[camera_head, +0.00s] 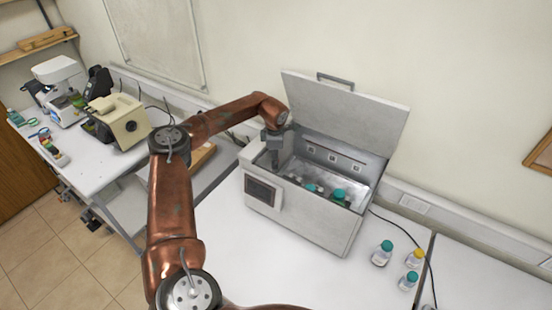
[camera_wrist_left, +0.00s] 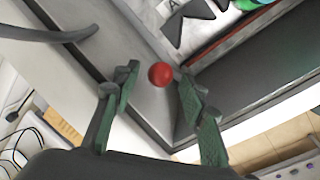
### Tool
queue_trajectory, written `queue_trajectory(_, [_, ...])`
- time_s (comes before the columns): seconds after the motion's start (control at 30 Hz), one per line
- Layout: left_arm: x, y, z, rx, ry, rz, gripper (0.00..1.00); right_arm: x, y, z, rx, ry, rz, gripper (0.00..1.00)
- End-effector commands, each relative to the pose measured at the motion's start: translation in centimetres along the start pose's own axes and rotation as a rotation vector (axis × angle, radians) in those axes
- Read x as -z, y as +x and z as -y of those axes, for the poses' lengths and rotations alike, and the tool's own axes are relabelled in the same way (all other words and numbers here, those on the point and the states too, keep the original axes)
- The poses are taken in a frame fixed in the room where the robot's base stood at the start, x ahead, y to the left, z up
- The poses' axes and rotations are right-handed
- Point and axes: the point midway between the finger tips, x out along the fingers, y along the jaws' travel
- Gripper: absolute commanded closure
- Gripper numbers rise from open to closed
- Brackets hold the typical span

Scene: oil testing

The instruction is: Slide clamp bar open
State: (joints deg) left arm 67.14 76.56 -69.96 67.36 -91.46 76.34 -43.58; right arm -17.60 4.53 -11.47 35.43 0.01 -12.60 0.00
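The lab machine is a white box (camera_head: 292,212) with its lid (camera_head: 345,110) raised. Bottles with teal caps (camera_head: 339,194) stand inside its metal chamber. My left gripper (camera_head: 274,158) reaches down at the chamber's left end. In the left wrist view my left gripper (camera_wrist_left: 157,82) is open, its green finger pads on either side of a red ball knob (camera_wrist_left: 160,75). Narrow gaps show between knob and pads. The knob appears to belong to the clamp bar; the bar itself cannot be told apart clearly. The knob is not visible in the head view. My right gripper is not in view.
The raised lid stands close to my left wrist.

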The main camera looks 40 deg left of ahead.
Motion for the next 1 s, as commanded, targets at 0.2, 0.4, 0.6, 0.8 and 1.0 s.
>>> queue_trajectory(0.2, [-0.1, 1.9, 0.0, 0.000, 0.000, 0.001, 0.61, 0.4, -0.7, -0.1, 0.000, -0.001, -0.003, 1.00])
queue_trajectory(0.4, [-0.2, 2.2, 0.0, -0.001, 0.001, 0.001, 0.61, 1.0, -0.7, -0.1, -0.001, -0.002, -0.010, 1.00])
queue_trajectory(0.6, [-0.2, 2.2, 0.0, -0.001, 0.002, 0.002, 0.68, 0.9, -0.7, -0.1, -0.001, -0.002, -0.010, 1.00])
queue_trajectory(0.8, [-0.2, 2.2, 0.0, -0.001, 0.002, 0.002, 0.81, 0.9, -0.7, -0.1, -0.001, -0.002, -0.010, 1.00])
queue_trajectory(1.0, [-0.3, 2.1, 0.0, -0.001, 0.002, 0.002, 0.95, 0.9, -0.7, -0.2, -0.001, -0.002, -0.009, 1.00])
